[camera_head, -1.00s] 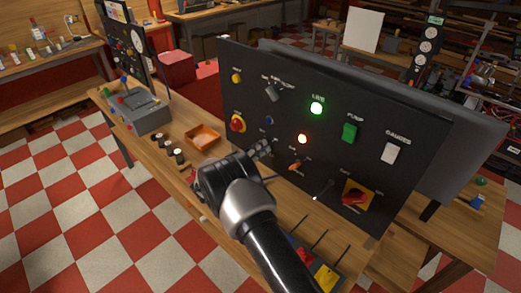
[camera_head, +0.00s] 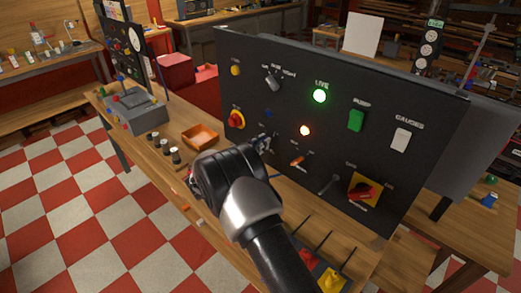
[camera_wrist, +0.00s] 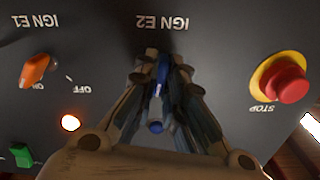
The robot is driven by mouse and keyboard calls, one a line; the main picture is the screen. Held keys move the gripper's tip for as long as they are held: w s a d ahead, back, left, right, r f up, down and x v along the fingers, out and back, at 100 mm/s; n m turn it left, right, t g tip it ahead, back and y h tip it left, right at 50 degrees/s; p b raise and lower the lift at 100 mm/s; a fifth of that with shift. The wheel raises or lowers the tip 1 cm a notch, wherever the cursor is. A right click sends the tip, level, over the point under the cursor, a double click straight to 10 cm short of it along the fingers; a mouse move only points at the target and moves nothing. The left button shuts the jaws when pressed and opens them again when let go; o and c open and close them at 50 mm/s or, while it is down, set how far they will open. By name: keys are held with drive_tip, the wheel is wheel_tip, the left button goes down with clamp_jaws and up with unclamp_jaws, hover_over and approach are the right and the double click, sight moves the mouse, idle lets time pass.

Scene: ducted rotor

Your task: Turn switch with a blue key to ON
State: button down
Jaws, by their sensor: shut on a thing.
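The blue key (camera_wrist: 157,100) is in the switch under the label IGN E2 on the dark panel (camera_head: 330,65). My gripper (camera_wrist: 157,118) has its fingers on both sides of the blue key and is shut on it. In the wrist view the panel lettering is upside down, and the key's grip runs roughly up and down the picture. Any ON and OFF marks for this switch are hidden behind the fingers. In the head view my gripper (camera_head: 264,143) is at the lower left part of the panel, and its wrist covers the key there.
An orange key switch (camera_wrist: 38,70), IGN E1, is beside it, with a lit amber lamp (camera_wrist: 70,122) nearby. A red stop button (camera_wrist: 288,84) is on the other side. An orange tray (camera_head: 200,137) and several black knobs (camera_head: 163,146) are on the bench left of my arm.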

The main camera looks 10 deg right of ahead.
drive_tip(key=m+b, duration=0.4)
drive_tip(key=m, duration=0.1)
drive_tip(key=shift+m, duration=0.3)
idle(0.4)
drive_tip(key=c, duration=1.7)
unclamp_jaws()
drive_tip(key=v, duration=1.2)
